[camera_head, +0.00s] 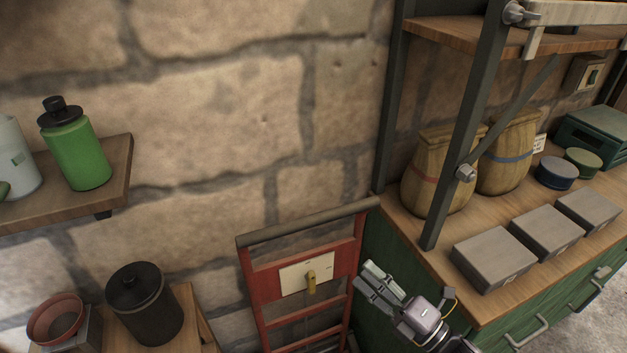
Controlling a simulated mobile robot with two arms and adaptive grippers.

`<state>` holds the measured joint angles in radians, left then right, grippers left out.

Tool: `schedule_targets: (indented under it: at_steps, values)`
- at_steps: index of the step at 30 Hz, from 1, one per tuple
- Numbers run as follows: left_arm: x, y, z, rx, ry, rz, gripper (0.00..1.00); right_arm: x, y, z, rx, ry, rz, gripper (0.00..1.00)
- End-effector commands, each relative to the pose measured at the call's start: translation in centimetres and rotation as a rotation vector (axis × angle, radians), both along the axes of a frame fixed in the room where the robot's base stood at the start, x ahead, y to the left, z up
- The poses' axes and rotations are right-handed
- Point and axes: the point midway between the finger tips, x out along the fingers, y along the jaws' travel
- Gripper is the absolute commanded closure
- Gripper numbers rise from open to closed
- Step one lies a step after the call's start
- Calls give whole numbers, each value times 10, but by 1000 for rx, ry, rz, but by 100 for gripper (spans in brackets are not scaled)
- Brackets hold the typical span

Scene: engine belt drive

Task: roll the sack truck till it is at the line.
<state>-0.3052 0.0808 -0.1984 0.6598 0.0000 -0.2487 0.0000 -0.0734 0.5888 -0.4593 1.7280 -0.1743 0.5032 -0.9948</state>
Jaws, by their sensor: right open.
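The sack truck (256,285) stands upright against the stone wall at the bottom middle. It has a red frame, a dark grey bar handle across the top and a pale plate with a yellow hook-like part on it. Its lower part is cut off by the picture's bottom edge. My right gripper (367,276) is open and empty, just right of the truck's right upright and below the handle's right end. I cannot tell whether it touches the frame. My left gripper is not in view. No line on the floor shows.
A green workbench (392,237) with a wooden top stands close on the right, bearing sacks, grey boxes and a metal rack (465,120). A small wooden stand with a black canister (145,303) is on the left, below a shelf (112,180) with a green bottle (78,150).

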Motion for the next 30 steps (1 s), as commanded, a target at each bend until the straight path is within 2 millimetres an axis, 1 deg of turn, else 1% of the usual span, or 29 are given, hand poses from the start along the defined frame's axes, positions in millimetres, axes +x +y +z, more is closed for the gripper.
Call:
schedule_targets:
  at_steps: [1, 5, 8, 11, 24, 30]
  values:
    - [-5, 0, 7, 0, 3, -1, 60, -4, -3, 9, 4, -7, 4, 57]
    - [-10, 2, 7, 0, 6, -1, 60, -5, -5, 14, 12, -22, 10, 57]
    - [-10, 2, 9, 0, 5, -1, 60, 1, 1, 16, 14, -23, 10, 57]
    - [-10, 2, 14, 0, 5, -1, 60, 12, 12, 21, 14, -24, 10, 57]
    - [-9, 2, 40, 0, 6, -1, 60, 77, 79, 45, 14, -22, 11, 57]
    - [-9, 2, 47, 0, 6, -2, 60, 100, 102, 51, 13, -21, 10, 57]
